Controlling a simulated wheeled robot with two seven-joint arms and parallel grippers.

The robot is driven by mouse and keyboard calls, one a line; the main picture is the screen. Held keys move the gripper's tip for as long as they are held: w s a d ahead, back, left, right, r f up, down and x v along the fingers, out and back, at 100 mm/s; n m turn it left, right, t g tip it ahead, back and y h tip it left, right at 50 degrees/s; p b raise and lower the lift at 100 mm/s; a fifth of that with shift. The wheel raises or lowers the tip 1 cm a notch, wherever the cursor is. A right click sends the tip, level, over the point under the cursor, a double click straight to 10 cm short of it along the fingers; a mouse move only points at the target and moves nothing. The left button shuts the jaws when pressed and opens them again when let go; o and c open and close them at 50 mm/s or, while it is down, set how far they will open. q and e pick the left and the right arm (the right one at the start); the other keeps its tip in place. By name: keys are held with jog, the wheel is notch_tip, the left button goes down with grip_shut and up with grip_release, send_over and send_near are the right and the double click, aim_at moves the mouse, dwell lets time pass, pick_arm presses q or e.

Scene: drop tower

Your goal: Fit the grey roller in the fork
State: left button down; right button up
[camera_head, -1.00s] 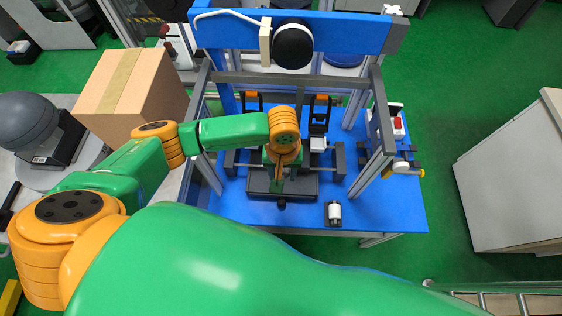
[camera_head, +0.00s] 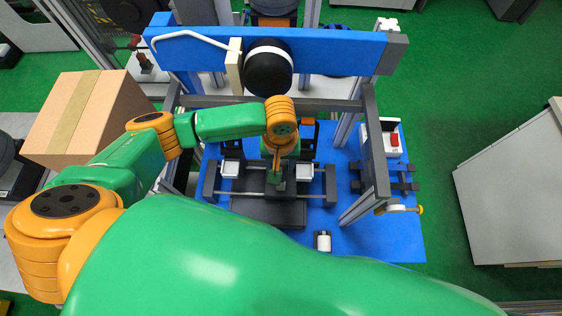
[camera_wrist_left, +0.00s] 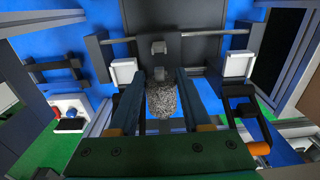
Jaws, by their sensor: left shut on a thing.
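My left gripper (camera_wrist_left: 160,76) hangs over the middle of the blue test stand, fingers pointing down; it also shows in the head view (camera_head: 277,178). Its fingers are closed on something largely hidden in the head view. In the wrist view a speckled grey rounded piece (camera_wrist_left: 162,99), possibly the grey roller, shows between the fingers. A small grey block (camera_wrist_left: 158,47) lies just beyond the fingertips, near the cross rod (camera_wrist_left: 205,34). I cannot tell which part is the fork, or whether anything touches it. My right gripper is not in view.
The rod is flanked by two white blocks (camera_head: 305,172) above a black plate (camera_head: 268,212). A white roller with dark ends (camera_head: 323,241) rests at the table's front. Grey frame posts (camera_head: 374,150) and a blue beam (camera_head: 335,50) surround the work area. A cardboard box (camera_head: 120,110) stands left.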

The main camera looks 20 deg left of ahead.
pick_arm(q)
jog(key=f+b, duration=0.4)
jog(key=shift+w+f+b, duration=0.25)
jog(key=shift+f+b, duration=0.1)
jog(key=shift+s+f, duration=0.1)
jog(key=shift+f, duration=0.15)
jog(key=shift+f+b, duration=1.1)
jog(key=shift+f, duration=1)
jog(key=shift+c, duration=1.4)
grip_release()
jog(key=shift+r, duration=0.15)
notch_tip(320, 180, up, 7)
jog(key=shift+f+p, duration=0.1)
jog(key=shift+p, duration=0.4)
